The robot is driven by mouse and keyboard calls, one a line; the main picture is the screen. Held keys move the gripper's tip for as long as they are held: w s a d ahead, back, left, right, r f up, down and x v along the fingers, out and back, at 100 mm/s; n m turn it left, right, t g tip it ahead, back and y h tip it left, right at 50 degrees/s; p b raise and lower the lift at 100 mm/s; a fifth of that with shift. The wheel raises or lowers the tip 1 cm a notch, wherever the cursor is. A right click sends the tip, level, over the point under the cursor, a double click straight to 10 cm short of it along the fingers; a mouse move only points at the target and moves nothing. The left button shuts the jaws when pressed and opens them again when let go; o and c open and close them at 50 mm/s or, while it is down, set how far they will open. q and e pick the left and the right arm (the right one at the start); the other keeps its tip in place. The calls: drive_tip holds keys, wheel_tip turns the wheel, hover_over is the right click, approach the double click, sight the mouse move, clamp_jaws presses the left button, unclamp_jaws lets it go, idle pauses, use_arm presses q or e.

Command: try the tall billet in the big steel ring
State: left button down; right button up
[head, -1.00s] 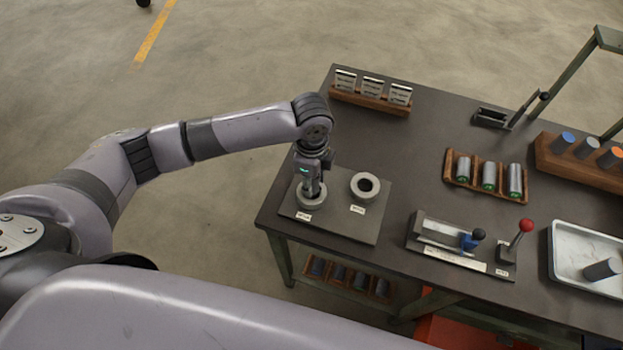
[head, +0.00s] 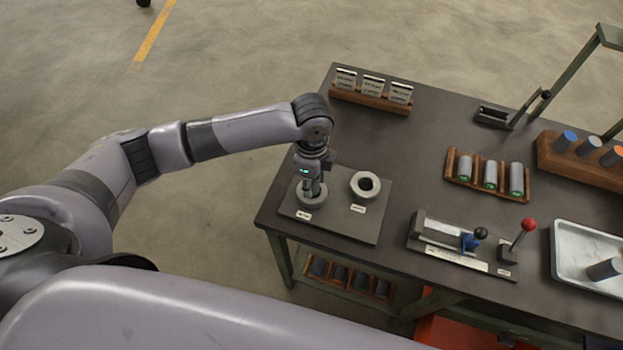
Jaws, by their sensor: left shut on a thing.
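Two grey steel rings lie on a grey plate (head: 336,228) at the table's near left corner. My left gripper (head: 314,190) points down over the left ring (head: 310,201), with its fingertips at the ring's opening. It is shut on a billet, which I take to be the tall billet; the fingers and ring hide nearly all of it, so how deep it sits cannot be told. The right ring (head: 356,193) is empty, with its dark hole showing. The labels by the rings are too small to read. My right gripper is out of view.
Right of the plate stands a fixture (head: 450,248) with blue and red-knobbed levers. Behind it a wooden rack (head: 452,183) holds three billets. A white tray (head: 556,262) with one billet and another wooden rack (head: 546,158) are farther right. The table's middle is clear.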

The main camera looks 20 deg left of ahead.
use_arm(q)
drive_tip(key=shift+f, duration=0.3)
drive_tip(key=shift+s+f, duration=0.1)
drive_tip(key=shift+s, duration=0.05)
idle(0.7)
drive_tip(key=shift+r+p, duration=0.25)
drive_tip(key=shift+p, duration=0.3)
drive_tip(key=shift+w+r, duration=0.1)
drive_tip(key=shift+w, duration=0.1)
idle(0.4)
drive_tip(key=shift+f, duration=0.2)
drive_tip(key=shift+s+f, duration=0.15)
drive_tip(key=shift+s, duration=0.05)
idle(0.8)
